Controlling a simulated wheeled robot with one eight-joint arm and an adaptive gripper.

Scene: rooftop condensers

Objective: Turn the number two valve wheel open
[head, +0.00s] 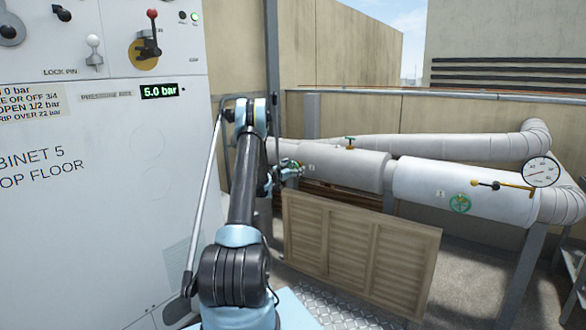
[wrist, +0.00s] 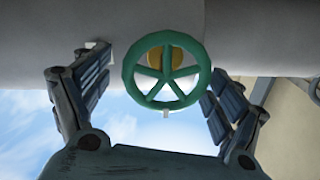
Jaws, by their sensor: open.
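A green five-spoked valve wheel (wrist: 167,70) with a yellowish hub faces me in the wrist view, in front of a pale pipe (wrist: 50,30). My gripper (head: 288,170) is open, with one finger on each side of this wheel. I cannot tell whether either finger touches the rim. In the head view the gripper is at the left part of the pipe and mostly hides the wheel there. A second green wheel (head: 461,203) is on the white pipe section to the right. A third green handle (head: 350,142) is on top of the pipe. The wheels' numbers are too small to read.
A white control cabinet (head: 90,190) with levers and a 5.0 bar display (head: 160,91) stands close on the left. A wooden slatted panel (head: 360,255) stands below the pipe. A gauge (head: 541,172) and a yellow lever (head: 500,185) are at the right.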

